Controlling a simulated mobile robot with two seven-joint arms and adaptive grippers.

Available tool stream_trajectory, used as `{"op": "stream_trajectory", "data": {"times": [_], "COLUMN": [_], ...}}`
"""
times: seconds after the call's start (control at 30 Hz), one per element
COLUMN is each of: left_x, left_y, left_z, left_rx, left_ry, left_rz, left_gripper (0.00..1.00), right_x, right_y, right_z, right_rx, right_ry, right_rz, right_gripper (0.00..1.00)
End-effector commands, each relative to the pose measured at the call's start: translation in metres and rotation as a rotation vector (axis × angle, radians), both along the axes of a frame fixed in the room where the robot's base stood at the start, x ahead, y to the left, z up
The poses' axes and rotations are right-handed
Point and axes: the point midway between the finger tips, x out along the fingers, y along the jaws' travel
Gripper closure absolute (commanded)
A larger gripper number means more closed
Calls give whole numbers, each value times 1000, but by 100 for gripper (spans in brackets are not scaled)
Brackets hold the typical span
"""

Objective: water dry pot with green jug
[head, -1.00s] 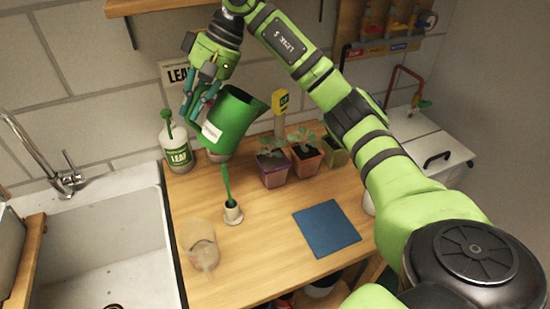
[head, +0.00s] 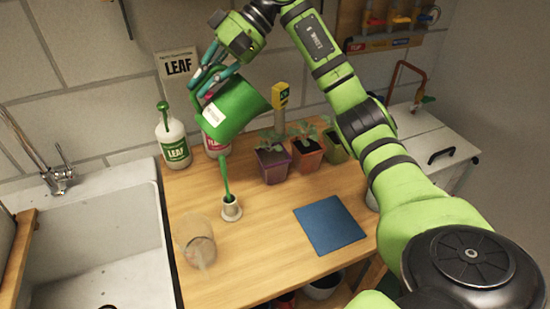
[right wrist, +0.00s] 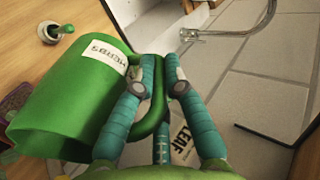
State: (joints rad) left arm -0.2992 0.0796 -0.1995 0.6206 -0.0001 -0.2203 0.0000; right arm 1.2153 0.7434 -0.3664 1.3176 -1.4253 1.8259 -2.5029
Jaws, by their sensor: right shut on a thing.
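The green jug (head: 236,110) with a white label is held in the air above the back of the wooden bench, tilted with its mouth to the right. My right gripper (head: 207,88) is shut on its handle; in the right wrist view the fingers (right wrist: 160,85) close around the handle of the jug (right wrist: 70,105). Potted seedlings stand right of the jug: a purple pot (head: 274,166), an orange-brown pot (head: 307,156) and a green pot (head: 336,146). A yellow marker (head: 281,95) stands behind them. I cannot tell which soil is dry. My left gripper is out of view.
A white LEAF bottle (head: 174,143) stands at the back left, with a partly hidden bottle (head: 216,147) beside it. A small holder (head: 231,209) with a green tool and a clear beaker (head: 199,246) stand in front. A blue mat (head: 330,225) lies right; a sink (head: 100,240) is left.

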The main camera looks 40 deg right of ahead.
Motion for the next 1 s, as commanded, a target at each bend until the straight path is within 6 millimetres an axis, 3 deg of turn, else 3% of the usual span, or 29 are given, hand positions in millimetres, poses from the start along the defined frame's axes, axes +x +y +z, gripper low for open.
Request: {"op": "stream_trajectory", "data": {"times": [1.0], "left_x": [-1], "left_y": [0], "left_z": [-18], "left_rx": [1], "left_ry": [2], "left_rz": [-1], "left_gripper": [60], "right_x": [-4], "right_y": [-12], "right_z": [6], "right_rx": [124], "right_ry": [-34], "right_rz": [0], "right_gripper": [100]}}
